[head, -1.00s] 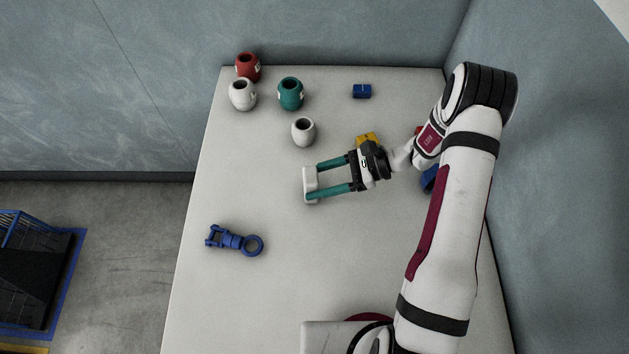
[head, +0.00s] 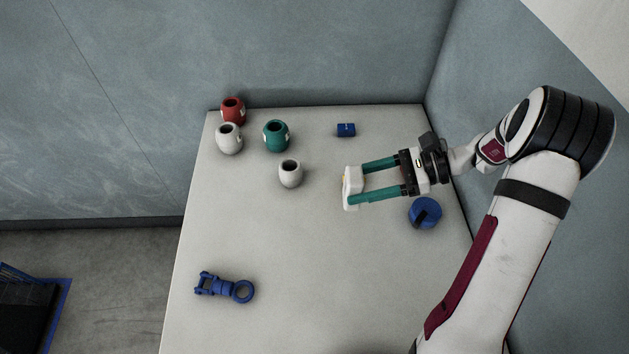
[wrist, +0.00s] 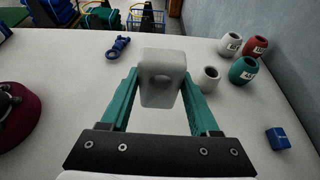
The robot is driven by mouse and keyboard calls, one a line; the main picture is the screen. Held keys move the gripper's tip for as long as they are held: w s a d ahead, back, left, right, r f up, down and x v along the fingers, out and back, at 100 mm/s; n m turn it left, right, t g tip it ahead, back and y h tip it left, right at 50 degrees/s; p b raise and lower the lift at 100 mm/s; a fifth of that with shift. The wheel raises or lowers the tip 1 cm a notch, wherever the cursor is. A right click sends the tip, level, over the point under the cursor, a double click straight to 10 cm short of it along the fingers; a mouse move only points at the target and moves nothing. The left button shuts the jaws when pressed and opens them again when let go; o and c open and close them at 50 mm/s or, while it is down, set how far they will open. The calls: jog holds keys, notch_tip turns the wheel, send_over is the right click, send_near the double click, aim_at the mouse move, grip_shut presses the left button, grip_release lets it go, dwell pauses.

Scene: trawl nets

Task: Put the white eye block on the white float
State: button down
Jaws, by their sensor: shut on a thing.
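My gripper (head: 354,187) is shut on the white eye block (head: 351,193), held between its two teal fingers. In the wrist view the white eye block (wrist: 161,92) is a rounded block with a round hollow facing the camera. Two white barrel-shaped things stand upright on the table, left of my gripper in the head view. The nearer one (head: 290,174) is smaller, with a dark open top. The farther white one (head: 229,140) bears a label, seen in the wrist view (wrist: 230,43). I cannot tell which is the named float. The block is apart from both.
A green barrel (head: 276,137) and a red barrel (head: 233,111) stand near the white ones. A small blue block (head: 346,130) lies behind. A blue round piece (head: 425,212) is below my gripper. A blue shackle-like piece (head: 224,288) lies front left. The middle front table is clear.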

jog(key=w+a+r+m+t, duration=0.2)
jog(key=w+r+m+t, duration=0.25)
jog(key=w, duration=0.55)
jog(key=h, duration=0.1)
send_over(295, 166)
notch_tip(295, 166, down, 9)
jog(key=shift+f, duration=0.4)
jog(key=shift+c, duration=0.6)
grip_release()
jog(key=shift+f, duration=0.1)
